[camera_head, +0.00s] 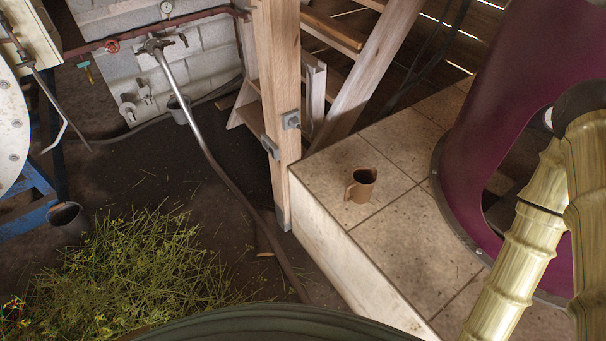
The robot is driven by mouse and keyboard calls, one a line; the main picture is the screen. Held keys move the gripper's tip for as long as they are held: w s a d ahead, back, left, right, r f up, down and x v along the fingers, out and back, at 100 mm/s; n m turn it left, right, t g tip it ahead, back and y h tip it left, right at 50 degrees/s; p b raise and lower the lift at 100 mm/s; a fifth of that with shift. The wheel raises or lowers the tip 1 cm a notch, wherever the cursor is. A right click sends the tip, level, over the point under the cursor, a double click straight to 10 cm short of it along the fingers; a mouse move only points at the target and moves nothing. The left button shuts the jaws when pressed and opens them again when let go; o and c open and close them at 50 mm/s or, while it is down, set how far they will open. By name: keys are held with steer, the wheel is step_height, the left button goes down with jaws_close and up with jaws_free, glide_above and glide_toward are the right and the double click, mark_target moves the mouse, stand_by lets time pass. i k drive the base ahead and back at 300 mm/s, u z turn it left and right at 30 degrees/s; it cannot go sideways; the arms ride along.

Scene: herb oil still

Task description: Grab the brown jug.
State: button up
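The brown jug (364,187) stands upright on a tiled ledge (407,237), near the ledge's left edge. Its handle is on the left side and its open top faces up. Nothing touches it. My gripper is not in view. Jointed, bamboo-like yellow segments at the lower right seem to be part of my arm, but I cannot tell for sure; they are well apart from the jug.
A wooden post (279,110) rises just left of the ledge. A large maroon vessel (500,95) stands to the jug's right. The tiles around the jug are clear.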

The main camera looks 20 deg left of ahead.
mark_target(364, 178)
steer(key=u, duration=3.1)
steer(key=i, duration=2.2)
steer(key=z, duration=3.1)
